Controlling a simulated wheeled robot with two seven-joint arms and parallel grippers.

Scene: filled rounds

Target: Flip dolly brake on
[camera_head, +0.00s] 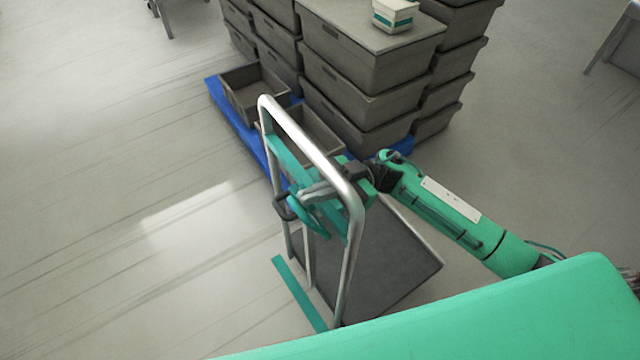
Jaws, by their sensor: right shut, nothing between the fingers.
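The dolly has a silver upright handle frame (350,188), a dark flat deck (390,260) and a teal crosspiece (283,155) in the frame. A curved teal piece (300,220), with a dark grey loop beside it, sits at the frame and may be the brake lever; I cannot tell for sure. My right gripper (312,191) is shut and empty at the upper part of the frame, close to these pieces. Whether it touches them is unclear. My right arm comes in from the right, above the deck. My left gripper is out of view.
Stacked grey crates (365,95) stand behind the dolly, with a small white and teal box (394,15) on top. An open grey crate (255,98) sits on a blue pallet (228,108). A teal strip (298,293) lies low beside the dolly. Floor to the left is clear.

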